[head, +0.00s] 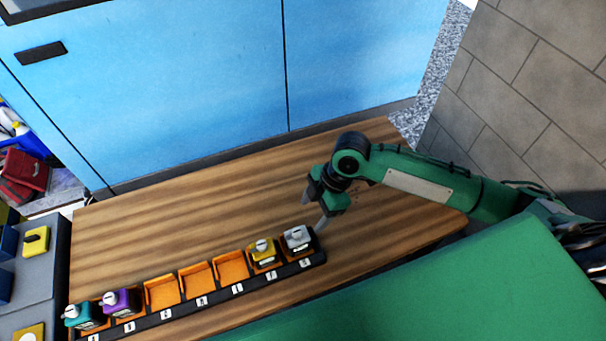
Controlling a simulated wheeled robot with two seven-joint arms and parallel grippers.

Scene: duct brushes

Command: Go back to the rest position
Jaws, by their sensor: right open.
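My right gripper (313,211) is open and empty over the wooden table, just behind the right end of a black rack (222,297) with orange slots. Its fingers point down, with one fingertip close to a grey-white block (298,239) in the rightmost slot; I cannot tell whether they touch. A yellow block (263,252) sits beside the grey-white one. A purple block (121,302) and a teal block (85,315) sit in the left slots. The middle slots (197,277) are empty. My left gripper is not in view.
The wooden table (200,220) is clear behind the rack. Blue cabinets (180,80) stand behind it and a grey tiled wall (545,90) at the right. A grey unit with yellow parts (36,242) stands at the left. Red boxes (25,170) lie at the far left.

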